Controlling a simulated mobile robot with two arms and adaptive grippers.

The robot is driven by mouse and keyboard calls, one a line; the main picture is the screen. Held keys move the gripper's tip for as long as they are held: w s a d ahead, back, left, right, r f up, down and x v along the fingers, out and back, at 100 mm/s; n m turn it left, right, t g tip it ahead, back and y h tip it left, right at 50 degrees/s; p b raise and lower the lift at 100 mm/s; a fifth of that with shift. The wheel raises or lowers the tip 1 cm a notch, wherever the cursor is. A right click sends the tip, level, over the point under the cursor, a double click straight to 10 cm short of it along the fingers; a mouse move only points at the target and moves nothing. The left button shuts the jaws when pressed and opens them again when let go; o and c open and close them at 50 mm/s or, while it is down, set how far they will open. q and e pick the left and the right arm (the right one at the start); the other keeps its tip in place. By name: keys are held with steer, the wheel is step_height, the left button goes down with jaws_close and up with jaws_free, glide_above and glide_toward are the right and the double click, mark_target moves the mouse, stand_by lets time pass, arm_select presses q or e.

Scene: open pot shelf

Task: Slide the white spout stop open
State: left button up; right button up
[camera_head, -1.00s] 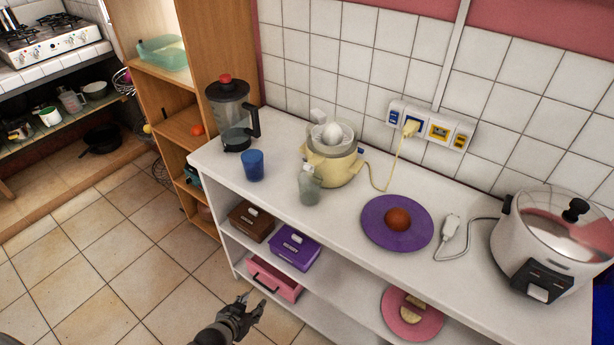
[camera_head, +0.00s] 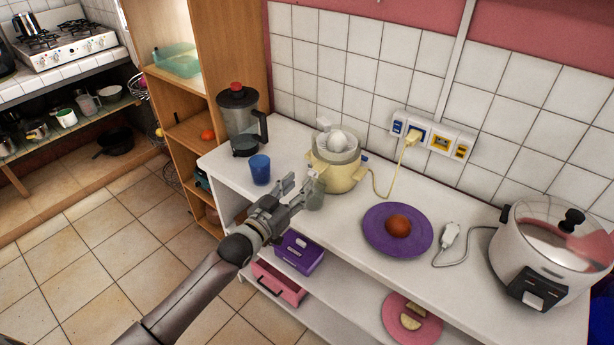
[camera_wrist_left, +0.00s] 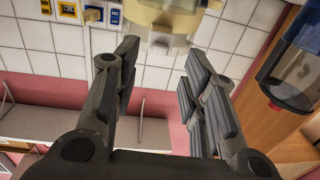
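A pale yellow citrus juicer (camera_head: 337,174) with a clear bowl and white cone stands on the white counter. I cannot clearly make out the white spout stop. My left gripper (camera_head: 299,187) is open and empty, its fingertips just in front of the cup and juicer. In the left wrist view the gripper (camera_wrist_left: 163,65) has its fingers spread, with the upside-down yellow juicer (camera_wrist_left: 165,22) beyond them at the top. My right gripper is not in view.
A blue cup (camera_head: 260,169) and a blender (camera_head: 240,122) stand left of the juicer. A purple plate (camera_head: 378,237) with an orange-brown fruit (camera_head: 398,226) and a steel cooker (camera_head: 545,255) are to the right. The juicer's yellow cord (camera_head: 379,185) runs to wall sockets (camera_head: 432,137).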

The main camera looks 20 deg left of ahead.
mark_target(310, 175)
arm_select(q)
steer(key=shift+x, duration=2.45)
steer(key=shift+c, duration=0.5)
jaws_close()
